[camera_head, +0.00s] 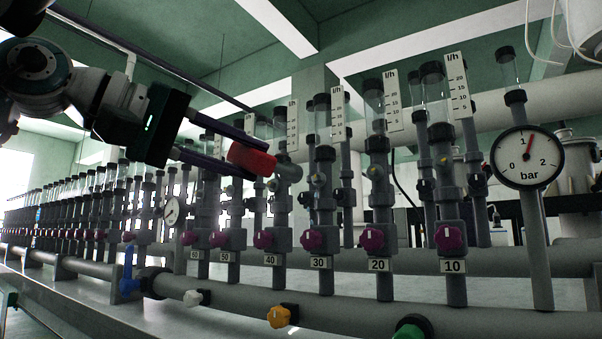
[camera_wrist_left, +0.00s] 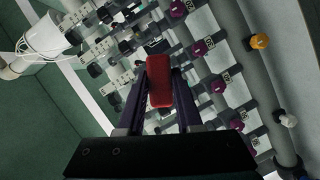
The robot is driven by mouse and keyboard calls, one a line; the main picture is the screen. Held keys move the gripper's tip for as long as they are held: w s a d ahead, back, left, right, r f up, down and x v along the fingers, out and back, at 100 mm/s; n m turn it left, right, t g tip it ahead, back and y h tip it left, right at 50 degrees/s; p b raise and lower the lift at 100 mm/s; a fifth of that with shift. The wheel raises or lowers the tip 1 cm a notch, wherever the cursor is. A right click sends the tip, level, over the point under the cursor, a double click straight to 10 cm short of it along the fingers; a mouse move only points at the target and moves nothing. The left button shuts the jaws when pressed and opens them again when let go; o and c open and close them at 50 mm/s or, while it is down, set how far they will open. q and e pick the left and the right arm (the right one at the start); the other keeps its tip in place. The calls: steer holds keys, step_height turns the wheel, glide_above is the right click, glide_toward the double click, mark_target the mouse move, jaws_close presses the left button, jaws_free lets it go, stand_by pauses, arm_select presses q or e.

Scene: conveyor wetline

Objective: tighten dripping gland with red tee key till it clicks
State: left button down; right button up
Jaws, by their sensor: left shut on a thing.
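My left gripper (camera_head: 248,157) reaches in from the upper left with its jaws shut on the red tee key (camera_head: 254,161). In the left wrist view the red handle (camera_wrist_left: 158,88) sits between the two dark fingers. The key is in front of the flowmeter column labelled 40, and its right end is close to a grey fitting (camera_head: 289,172) there. I cannot tell whether the key is engaged. No drip can be made out. My right gripper is not in view.
A row of upright flowmeter tubes with magenta knobs (camera_head: 371,239) runs across the view. A pressure gauge (camera_head: 528,158) stands at right. Below, a grey pipe carries a blue valve (camera_head: 129,272), a yellow knob (camera_head: 280,316) and a green knob (camera_head: 410,329).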

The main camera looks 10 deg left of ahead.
arm_select(q)
steer(key=shift+w+d+r+p, duration=0.25)
steer(key=shift+w+r+p, duration=0.05)
steer(key=shift+w+p, duration=0.4)
steer(key=shift+w+d+r+p, duration=0.2)
steer(key=shift+w+r+p, duration=0.05)
steer(key=shift+w+p, duration=0.4)
steer(key=shift+w+d+f, duration=0.1)
steer(key=shift+w, duration=0.2)
steer(key=shift+w+d+f, duration=0.15)
steer(key=shift+w, duration=0.25)
steer(key=shift+w+d+f, duration=0.1)
steer(key=shift+w+d, duration=0.05)
steer(key=shift+w, duration=0.25)
steer(key=shift+b, duration=0.6)
steer(key=shift+w+d+p, duration=0.35)
steer(key=shift+w+p, duration=0.1)
steer(key=shift+w, duration=0.35)
steer(key=c, duration=1.1)
jaws_free()
jaws_close()
